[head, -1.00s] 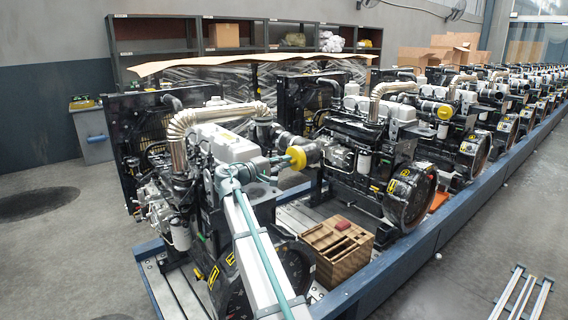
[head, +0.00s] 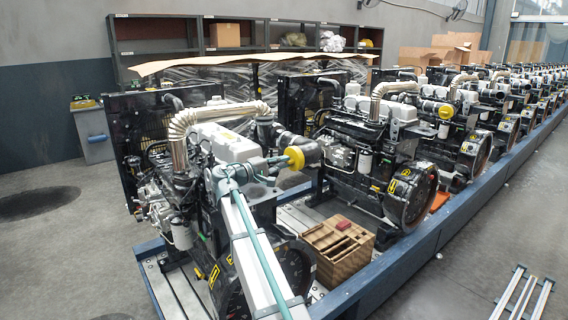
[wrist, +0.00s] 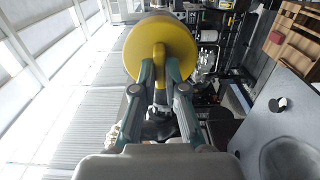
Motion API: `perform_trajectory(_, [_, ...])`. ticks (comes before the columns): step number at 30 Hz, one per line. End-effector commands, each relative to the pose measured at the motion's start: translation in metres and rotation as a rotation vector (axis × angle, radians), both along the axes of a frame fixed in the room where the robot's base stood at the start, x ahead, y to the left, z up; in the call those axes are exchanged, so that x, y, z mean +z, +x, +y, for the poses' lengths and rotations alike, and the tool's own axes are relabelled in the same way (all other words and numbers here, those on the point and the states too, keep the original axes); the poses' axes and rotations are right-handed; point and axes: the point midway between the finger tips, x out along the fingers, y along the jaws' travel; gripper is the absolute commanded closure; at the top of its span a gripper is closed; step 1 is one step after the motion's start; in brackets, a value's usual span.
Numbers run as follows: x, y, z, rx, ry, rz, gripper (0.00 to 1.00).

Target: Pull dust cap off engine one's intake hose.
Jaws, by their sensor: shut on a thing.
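The yellow dust cap (head: 294,158) sits against the end of the black intake hose (head: 313,150) on the nearest engine (head: 225,145). No clear gap shows between cap and hose. My gripper (head: 276,160) comes at the cap from the left in the head view. In the wrist view the cap (wrist: 160,38) is a round yellow disc with a raised tab, and my gripper (wrist: 160,72) is shut on that tab. The cap hides most of the hose from the wrist camera.
A wooden crate with compartments (head: 338,262) stands on the blue-edged platform (head: 395,262) below and right of the cap. A second engine (head: 375,150) stands close on the right, with more engines in a row behind. Shelves (head: 235,38) line the back wall. The right floor is mostly clear.

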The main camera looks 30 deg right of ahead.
Motion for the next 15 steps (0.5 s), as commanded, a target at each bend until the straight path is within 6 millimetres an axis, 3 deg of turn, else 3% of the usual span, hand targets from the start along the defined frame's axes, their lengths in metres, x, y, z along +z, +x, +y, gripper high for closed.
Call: perform_trajectory(15, [0.0, -0.004, 0.022, 0.0, 0.0, 0.0, 1.0])
